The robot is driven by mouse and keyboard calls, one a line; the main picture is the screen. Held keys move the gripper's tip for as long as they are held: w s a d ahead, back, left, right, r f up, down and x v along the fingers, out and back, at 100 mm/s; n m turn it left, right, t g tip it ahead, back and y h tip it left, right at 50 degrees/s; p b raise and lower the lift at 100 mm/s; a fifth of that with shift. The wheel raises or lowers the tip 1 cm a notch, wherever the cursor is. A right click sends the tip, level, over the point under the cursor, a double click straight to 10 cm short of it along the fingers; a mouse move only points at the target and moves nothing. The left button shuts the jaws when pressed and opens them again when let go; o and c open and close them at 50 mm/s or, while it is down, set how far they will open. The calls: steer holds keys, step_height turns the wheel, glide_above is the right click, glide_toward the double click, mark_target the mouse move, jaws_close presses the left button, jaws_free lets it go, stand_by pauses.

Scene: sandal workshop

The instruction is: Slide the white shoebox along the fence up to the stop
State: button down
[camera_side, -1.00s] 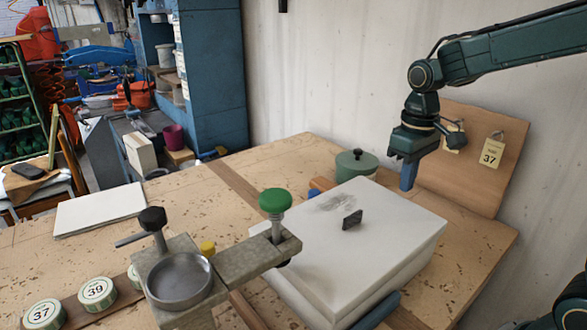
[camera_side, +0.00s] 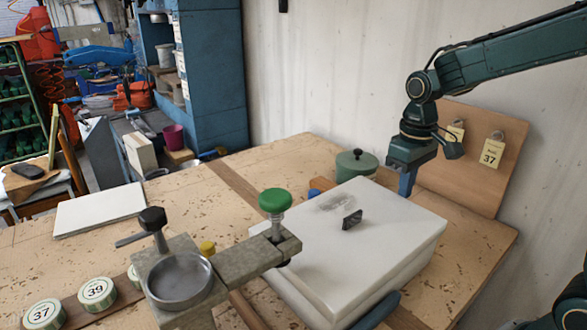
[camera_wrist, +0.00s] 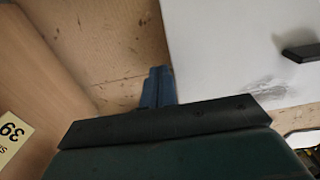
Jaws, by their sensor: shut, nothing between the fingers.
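The white shoebox (camera_side: 385,235) lies flat on the bench, with a dark tab and a grey smudge on its lid. In the wrist view its white lid (camera_wrist: 220,50) fills the upper right. My gripper (camera_side: 406,184) is shut and empty, its blue fingers low beside the box's far right edge. In the wrist view the fingers (camera_wrist: 157,88) are close to the box's left edge; I cannot tell whether they touch. A brown wooden strip (camera_side: 236,187) runs along the bench towards the box; I cannot tell whether it is the fence. I cannot make out the stop for certain.
A grey clamp fixture with a green knob (camera_side: 275,200) and a round metal dish (camera_side: 180,280) stands close in front of the box. A green lidded pot (camera_side: 356,165) is behind it. A tag board (camera_side: 475,155) leans at the wall. The bench's left part has free room.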

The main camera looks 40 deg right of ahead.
mark_target(389, 203)
steer(key=shift+a, duration=3.4)
stand_by(1.5)
steer(key=shift+d, duration=0.25)
steer(key=shift+d, duration=0.35)
steer(key=shift+r, duration=0.1)
steer(key=shift+r, duration=3.9)
